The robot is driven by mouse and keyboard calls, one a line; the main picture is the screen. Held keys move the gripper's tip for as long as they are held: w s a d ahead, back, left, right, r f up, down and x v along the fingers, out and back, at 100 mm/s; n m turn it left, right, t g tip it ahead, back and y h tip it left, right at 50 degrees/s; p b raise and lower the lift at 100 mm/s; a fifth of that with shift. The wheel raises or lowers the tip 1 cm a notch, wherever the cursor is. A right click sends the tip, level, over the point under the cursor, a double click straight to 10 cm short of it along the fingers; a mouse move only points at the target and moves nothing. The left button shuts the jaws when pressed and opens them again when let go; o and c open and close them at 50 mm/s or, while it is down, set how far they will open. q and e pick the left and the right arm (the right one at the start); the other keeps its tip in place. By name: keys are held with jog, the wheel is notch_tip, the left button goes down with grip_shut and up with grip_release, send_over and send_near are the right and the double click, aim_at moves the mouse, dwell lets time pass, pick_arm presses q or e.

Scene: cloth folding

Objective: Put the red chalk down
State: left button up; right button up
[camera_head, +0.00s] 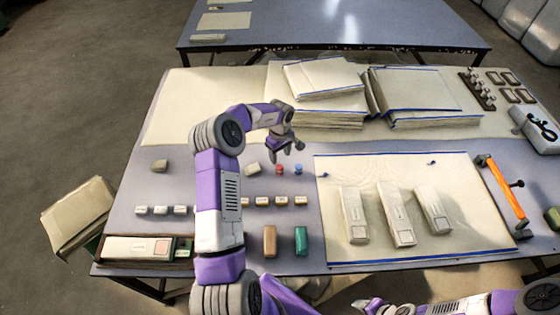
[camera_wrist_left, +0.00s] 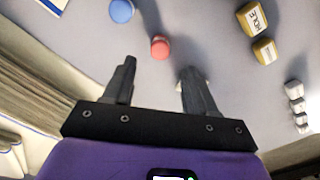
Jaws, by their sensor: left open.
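The red chalk (camera_head: 278,169) stands on the grey table just below my left gripper (camera_head: 286,146) in the head view. In the left wrist view the red chalk (camera_wrist_left: 160,47) lies just ahead of the gap between the two spread fingers. My left gripper (camera_wrist_left: 157,68) is open, with nothing between its fingers. The chalk appears apart from both fingers. My right gripper (camera_head: 372,305) shows at the bottom edge of the head view, and its finger state is unclear.
A blue piece (camera_head: 298,169) stands right of the red chalk. Below are a row of small labelled blocks (camera_head: 282,201), a brown block (camera_head: 269,240) and a green block (camera_head: 301,240). A cream sheet (camera_head: 340,170) with several white boxes lies right. Cloth stacks (camera_head: 330,110) stand behind.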

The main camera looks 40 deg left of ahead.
pick_arm(q)
jog(key=shift+r+p, duration=0.3)
jog(key=shift+r, duration=1.5)
jog(key=shift+r, duration=0.1)
